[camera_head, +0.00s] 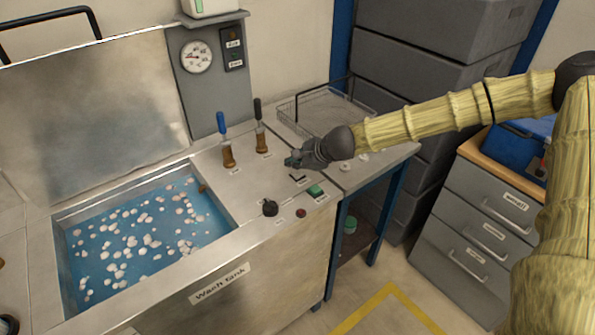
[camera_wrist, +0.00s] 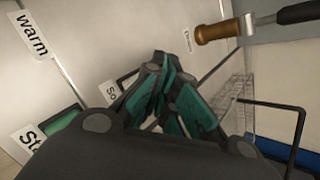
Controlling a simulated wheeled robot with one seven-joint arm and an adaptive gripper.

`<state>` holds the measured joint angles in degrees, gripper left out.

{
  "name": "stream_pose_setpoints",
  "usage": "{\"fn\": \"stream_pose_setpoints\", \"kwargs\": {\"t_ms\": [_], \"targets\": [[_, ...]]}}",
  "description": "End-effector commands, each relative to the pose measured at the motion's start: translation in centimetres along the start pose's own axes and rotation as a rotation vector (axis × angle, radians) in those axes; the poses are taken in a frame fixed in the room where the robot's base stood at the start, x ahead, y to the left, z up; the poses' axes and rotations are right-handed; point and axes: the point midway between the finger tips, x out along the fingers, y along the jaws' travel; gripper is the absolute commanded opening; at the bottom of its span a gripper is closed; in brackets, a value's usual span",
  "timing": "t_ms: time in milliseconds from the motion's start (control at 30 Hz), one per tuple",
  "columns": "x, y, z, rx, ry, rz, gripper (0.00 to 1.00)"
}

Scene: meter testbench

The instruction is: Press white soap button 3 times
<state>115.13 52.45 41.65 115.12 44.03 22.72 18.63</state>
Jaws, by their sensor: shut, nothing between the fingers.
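The white soap button (camera_head: 300,176) appears as a pale patch with a dark edge on the metal panel, just behind the green button. In the wrist view, a label starting "So" (camera_wrist: 112,91) shows beside a dark frame edge, and my fingers cover most of that spot. My gripper (camera_head: 291,161) is shut and empty, with its tips over the panel near the soap button. In the wrist view the closed gripper fingers (camera_wrist: 160,62) fill the middle. I cannot tell whether they touch the button.
A green button (camera_head: 315,190), a red button (camera_head: 301,213) and a black knob (camera_head: 270,208) lie towards the front. Two levers, blue (camera_head: 222,124) and black (camera_head: 258,111), stand behind left. The water tank (camera_head: 140,238) is at left, a wire basket (camera_head: 327,114) behind.

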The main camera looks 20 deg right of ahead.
Motion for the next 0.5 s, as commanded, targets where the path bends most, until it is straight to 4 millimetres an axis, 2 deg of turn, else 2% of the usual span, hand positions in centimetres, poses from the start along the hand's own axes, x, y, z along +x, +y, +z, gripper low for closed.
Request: {"fn": "stream_pose_setpoints", "kwargs": {"t_ms": [267,500], "targets": [[-0.1,-0.1,0.1,0.000,0.000,0.000,0.00],[-1.3,-0.9,1.0,-0.001,0.000,0.000,0.00]]}}
